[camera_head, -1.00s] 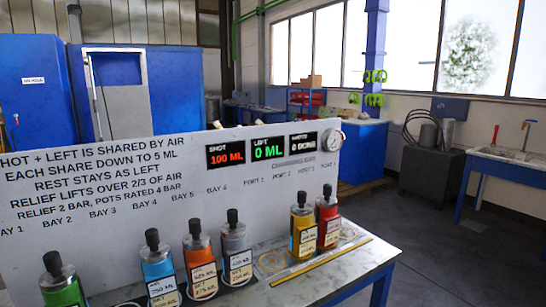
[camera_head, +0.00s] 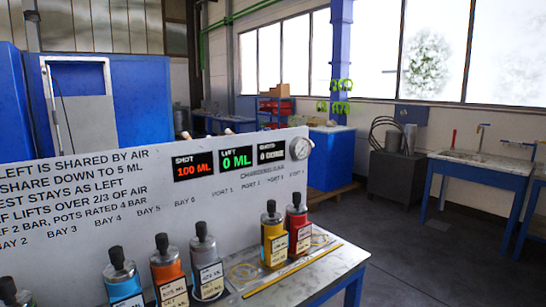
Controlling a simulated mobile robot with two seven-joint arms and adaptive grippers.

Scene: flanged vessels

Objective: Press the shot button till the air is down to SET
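The white panel (camera_head: 100,205) stands along the back of the bench with printed rules. Its red SHOT display (camera_head: 194,166) reads 100 ML, the green LEFT display (camera_head: 237,158) reads 0 ML, and a white-lettered display (camera_head: 271,152) beside them is too small to read surely. A round gauge (camera_head: 299,149) sits at the panel's right end. Labelled vessels stand in front: blue (camera_head: 122,284), orange (camera_head: 167,268), grey (camera_head: 205,255), yellow (camera_head: 273,240) and red (camera_head: 299,228). I cannot make out a shot button. Neither gripper is in view.
The bench top (camera_head: 325,262) has a yellow strip (camera_head: 290,271) and thin rings (camera_head: 243,272) near the yellow vessel. Clear grey floor (camera_head: 420,260) lies to the right. A sink table (camera_head: 480,170) and a blue cabinet (camera_head: 331,160) stand farther back.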

